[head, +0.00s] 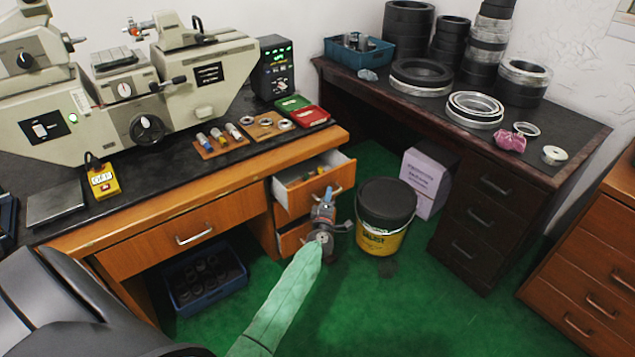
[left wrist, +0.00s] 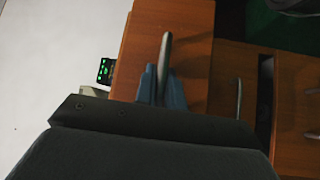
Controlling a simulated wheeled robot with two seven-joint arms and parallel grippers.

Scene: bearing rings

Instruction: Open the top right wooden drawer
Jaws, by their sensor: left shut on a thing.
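The top right wooden drawer (head: 298,200) of the long desk is pulled partly out, and its pale interior (head: 322,166) shows from above. My left gripper (head: 328,196) is at the drawer's front, shut on its metal handle (head: 337,192). In the left wrist view the blue fingers of my left gripper (left wrist: 162,82) close around the handle (left wrist: 166,48), in front of the orange-brown drawer front (left wrist: 198,50). The gripper and arm hide part of the drawer front and the drawer below (head: 290,240). My right gripper is not in view.
A black-lidded yellow bucket (head: 384,222) stands on the green floor close right of my left gripper. A lilac box (head: 426,182) and a dark desk (head: 485,205) are farther right. A blue crate (head: 205,285) sits under the wooden desk.

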